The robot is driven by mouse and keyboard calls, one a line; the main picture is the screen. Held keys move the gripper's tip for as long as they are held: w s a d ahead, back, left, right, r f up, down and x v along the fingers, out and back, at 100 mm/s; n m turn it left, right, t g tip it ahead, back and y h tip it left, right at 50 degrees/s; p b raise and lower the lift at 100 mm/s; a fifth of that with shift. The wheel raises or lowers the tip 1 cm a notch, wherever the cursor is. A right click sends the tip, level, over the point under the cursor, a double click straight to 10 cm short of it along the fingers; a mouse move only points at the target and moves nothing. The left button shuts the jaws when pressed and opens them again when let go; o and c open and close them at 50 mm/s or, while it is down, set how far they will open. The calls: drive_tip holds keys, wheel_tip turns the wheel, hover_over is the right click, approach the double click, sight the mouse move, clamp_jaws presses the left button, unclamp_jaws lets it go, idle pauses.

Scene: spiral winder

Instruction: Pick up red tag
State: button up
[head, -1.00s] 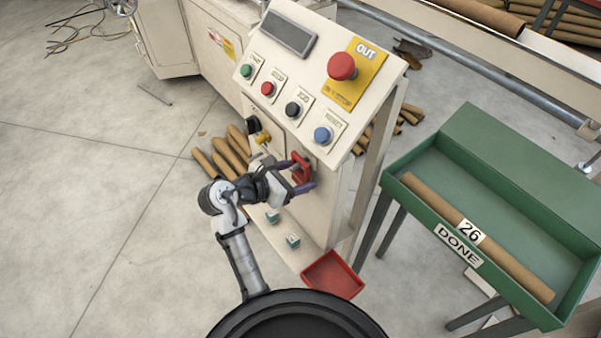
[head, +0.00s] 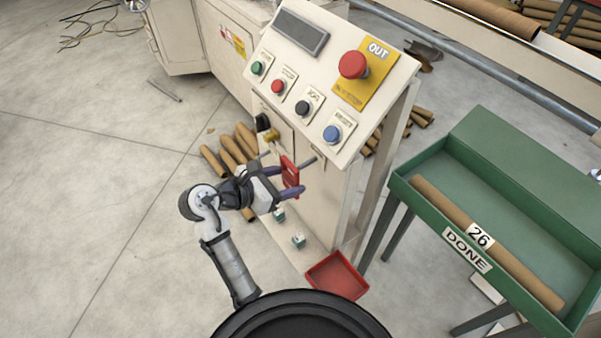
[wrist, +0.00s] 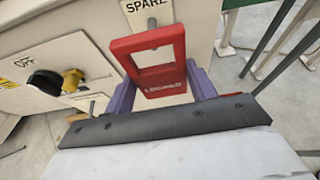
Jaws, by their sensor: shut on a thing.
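The red tag (head: 289,178) is a flat red plate with a rectangular opening and pale lettering that looks like "LOCKED". It also shows in the wrist view (wrist: 148,42), upright and slightly tilted. My gripper (head: 284,181) is shut on it, with the purple fingers on either side of its lower part; the gripper also shows in the wrist view (wrist: 160,90). A grey peg (head: 307,161) sticks out from the panel front behind and to the right of the tag. In the wrist view the peg's end shows just above the tag, under the "SPARE" label (wrist: 147,5).
The control panel (head: 330,75) with its buttons overhangs the tag. A black knob (wrist: 44,83) and yellow piece (wrist: 72,80) are to the left. A red tray (head: 337,276) sits low in front. The green table (head: 480,180) with a brown tube stands right. Open floor lies left.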

drive_tip(key=s+a+p, duration=0.6)
drive_tip(key=s+a, duration=0.1)
drive_tip(key=a, duration=0.3)
drive_tip(key=shift+s+a, duration=0.15)
drive_tip(key=shift+s, duration=0.15)
drive_tip(key=shift+w, duration=0.1)
